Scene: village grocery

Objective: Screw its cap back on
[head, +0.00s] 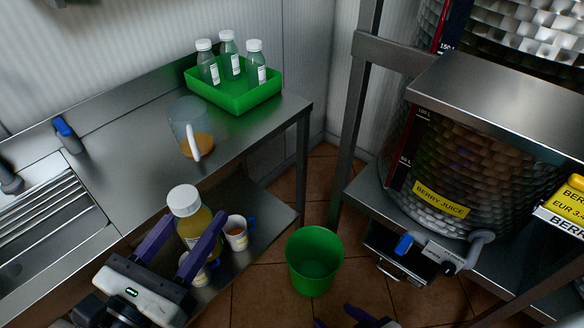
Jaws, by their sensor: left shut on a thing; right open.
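A clear bottle (186,228) of yellow-orange juice stands about upright between the purple fingers of my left gripper (192,222), which is shut on it. A white cap (184,201) sits on top of the bottle; I cannot tell whether it is screwed tight. The lower part of the bottle is partly hidden by the fingers. Only the purple fingertips of my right gripper (334,316) show at the bottom edge, open and empty, to the right of and apart from the bottle.
A green tray (240,106) with three white-capped bottles and a pitcher (188,118) stand on the steel counter. Mugs (236,231) are on the shelf below. A green bin (314,262) stands on the floor. A berry juice tank (455,165) is at right.

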